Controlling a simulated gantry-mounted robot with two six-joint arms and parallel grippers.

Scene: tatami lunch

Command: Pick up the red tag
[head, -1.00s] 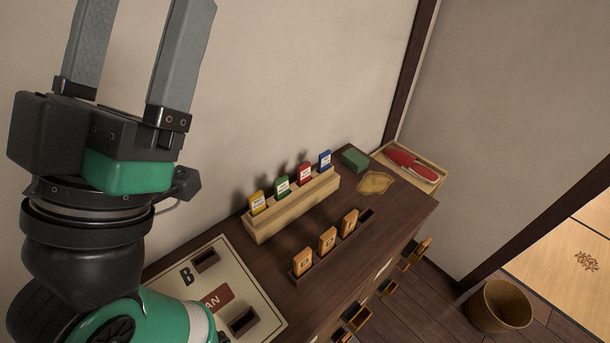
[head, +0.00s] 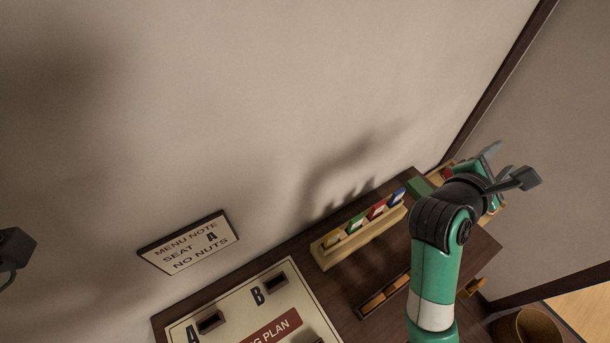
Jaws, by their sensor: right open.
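The red tag (head: 377,210) stands upright in a pale wooden rack (head: 345,253) on the dark cabinet top, between a green tag (head: 356,223) and a blue tag (head: 397,196). A yellow tag (head: 333,238) stands at the rack's left end. My right gripper (head: 508,163) is open, to the right of the rack and clearly apart from the red tag. It points away to the upper right, and I see nothing between its fingers. A dark part at the left edge (head: 14,250) seems to belong to my left arm; its fingers are out of view.
A seating plan board (head: 237,313) with slots lies left of the rack. A green block (head: 420,187) lies beyond the rack. A basket (head: 525,328) stands lower right.

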